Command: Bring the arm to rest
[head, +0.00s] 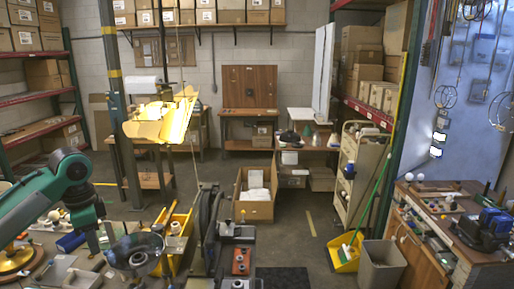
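My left arm (75,172), green and dark grey, comes in from the left, bends at a raised joint and points down over the cluttered bench at lower left. Its gripper (95,243) is small and dark among the bench items. I cannot make out whether its fingers are open or shut, or whether they touch anything. A round gold base (15,259) lies on the bench at the far left. A clear, dark-rimmed round piece (136,252) is to the right of the gripper. My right gripper is not in view.
A blue cylinder (71,241) lies near the arm. A yellow tray (175,235) and dark machinery (237,250) are to the right. A lit yellow fixture (160,118) hangs above.

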